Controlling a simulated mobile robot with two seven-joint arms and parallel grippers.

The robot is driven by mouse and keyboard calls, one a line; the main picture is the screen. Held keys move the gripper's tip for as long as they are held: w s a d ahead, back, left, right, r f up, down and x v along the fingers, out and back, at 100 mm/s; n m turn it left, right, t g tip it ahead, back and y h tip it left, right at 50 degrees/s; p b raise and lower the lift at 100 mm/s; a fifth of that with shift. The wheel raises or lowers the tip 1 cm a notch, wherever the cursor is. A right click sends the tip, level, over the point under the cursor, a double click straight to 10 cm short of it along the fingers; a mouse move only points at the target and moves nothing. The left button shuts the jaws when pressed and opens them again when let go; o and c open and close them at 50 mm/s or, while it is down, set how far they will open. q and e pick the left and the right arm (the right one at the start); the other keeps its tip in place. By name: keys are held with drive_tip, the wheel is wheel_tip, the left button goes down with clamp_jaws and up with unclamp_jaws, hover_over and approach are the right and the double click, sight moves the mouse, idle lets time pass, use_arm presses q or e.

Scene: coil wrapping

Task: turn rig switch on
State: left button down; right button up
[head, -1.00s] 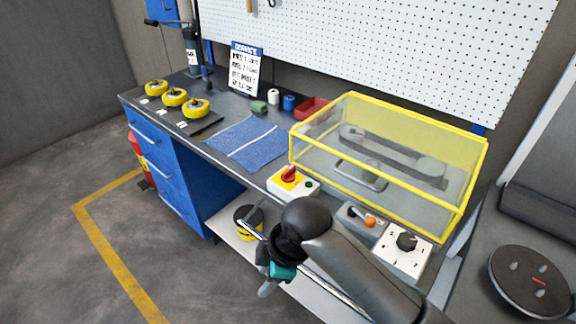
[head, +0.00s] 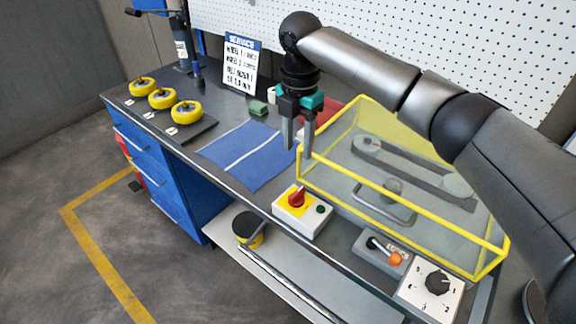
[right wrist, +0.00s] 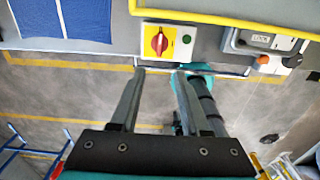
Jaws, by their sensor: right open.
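The rig switch (head: 302,211) is a white box on the bench's front edge, with a red rotary knob (head: 297,198) on a yellow plate and a green button beside it. In the right wrist view the switch (right wrist: 167,43) lies just beyond the fingertips, its red knob (right wrist: 159,43) roughly upright in the picture. My right gripper (head: 299,149) is open and empty, pointing down above the bench, behind and above the switch and apart from it. It also shows in the right wrist view (right wrist: 159,72). My left gripper does not show in the head view.
A yellow-framed clear guard (head: 400,217) covers a belt and pulleys, close right of the fingers. An orange-tipped lever box (head: 383,253) and a dial box (head: 431,291) sit along the front edge. A blue mat (head: 243,155) and several yellow rolls (head: 162,99) lie left.

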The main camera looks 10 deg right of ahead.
approach(297, 192)
drive_tip(key=shift+s+f, duration=0.25)
drive_tip(key=shift+f, duration=0.75)
wheel_tip(297, 192, down, 6)
drive_tip(key=shift+r+b, duration=0.2)
drive_tip(key=shift+b, duration=0.15)
drive_tip(key=shift+w+f, duration=0.1)
drive_tip(key=shift+f, duration=0.4)
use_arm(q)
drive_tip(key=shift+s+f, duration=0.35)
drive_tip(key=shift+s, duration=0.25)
use_arm(e)
drive_tip(key=shift+c, duration=0.3)
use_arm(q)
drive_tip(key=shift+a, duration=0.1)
use_arm(e)
clamp_jaws()
